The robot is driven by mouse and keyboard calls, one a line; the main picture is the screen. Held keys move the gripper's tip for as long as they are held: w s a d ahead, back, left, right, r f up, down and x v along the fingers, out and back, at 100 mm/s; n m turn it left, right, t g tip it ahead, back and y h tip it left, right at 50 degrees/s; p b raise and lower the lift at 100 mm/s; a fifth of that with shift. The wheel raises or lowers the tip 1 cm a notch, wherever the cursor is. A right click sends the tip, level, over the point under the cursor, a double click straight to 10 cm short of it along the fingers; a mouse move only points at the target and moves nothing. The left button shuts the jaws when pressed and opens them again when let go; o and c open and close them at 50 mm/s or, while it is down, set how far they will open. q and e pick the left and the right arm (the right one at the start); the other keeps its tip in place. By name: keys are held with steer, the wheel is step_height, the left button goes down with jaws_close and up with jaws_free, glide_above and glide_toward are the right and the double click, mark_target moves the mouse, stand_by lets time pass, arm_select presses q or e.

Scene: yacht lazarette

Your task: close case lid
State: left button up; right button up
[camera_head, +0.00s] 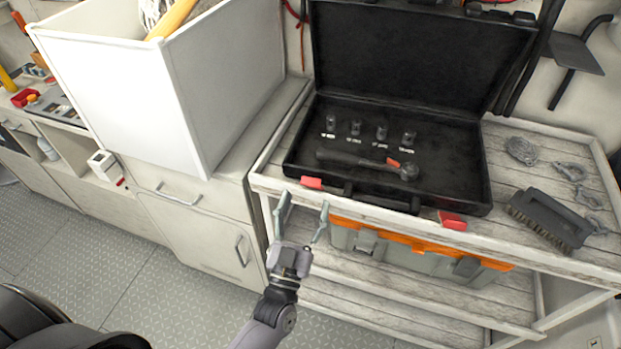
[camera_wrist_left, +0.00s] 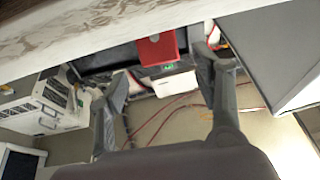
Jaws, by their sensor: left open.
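A black tool case (camera_head: 440,184) lies open on the whitewashed wooden bench, its lid (camera_head: 415,55) standing up at the back. Inside the case are a ratchet (camera_head: 365,163) and several small sockets (camera_head: 381,133). Red latches sit at its front edge, one on the left (camera_head: 311,183) and one on the right (camera_head: 452,220). My left gripper (camera_head: 303,203) is open and empty in front of the bench's front edge, near the left latch and well away from the lid. In the left wrist view the open fingers (camera_wrist_left: 165,75) show with a red latch (camera_wrist_left: 157,48) beyond them. My right gripper is not seen.
A dark brush (camera_head: 545,217) and several metal shackles (camera_head: 572,172) lie on the bench right of the case. A grey and orange toolbox (camera_head: 405,252) is on the shelf below. A large white bin (camera_head: 190,95) stands on the left counter.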

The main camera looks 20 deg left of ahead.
mark_target(311, 183)
arm_select(q)
steer(key=p+x, duration=0.1)
steer(key=x, duration=0.4)
steer(key=shift+w, duration=0.15)
steer(key=shift+c, duration=0.5)
jaws_close()
